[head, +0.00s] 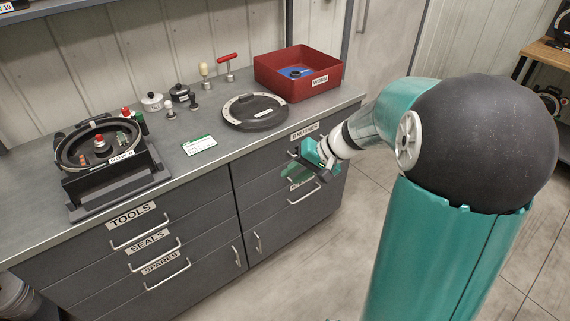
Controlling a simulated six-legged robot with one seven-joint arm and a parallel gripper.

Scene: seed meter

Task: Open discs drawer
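The cabinet's right column has drawers with labels. The top label (304,131) is too small to read surely, and a lower label (299,183) is partly covered by my gripper. No label that I can read says discs. A bar handle (304,194) shows below my gripper, and part of another handle (292,154) shows just left of it. These drawers look closed. My gripper (309,168) is in front of the right column, between these handles. Its fingers are small and partly hidden, so their opening and any contact are unclear.
The left column has closed drawers marked TOOLS (132,215), SEALS (147,242) and SPARES (160,263). On the counter stand a seed meter (100,150), a round black lid (255,111), a white card (199,145) and a red bin (297,75). Floor (365,225) before the right column is clear.

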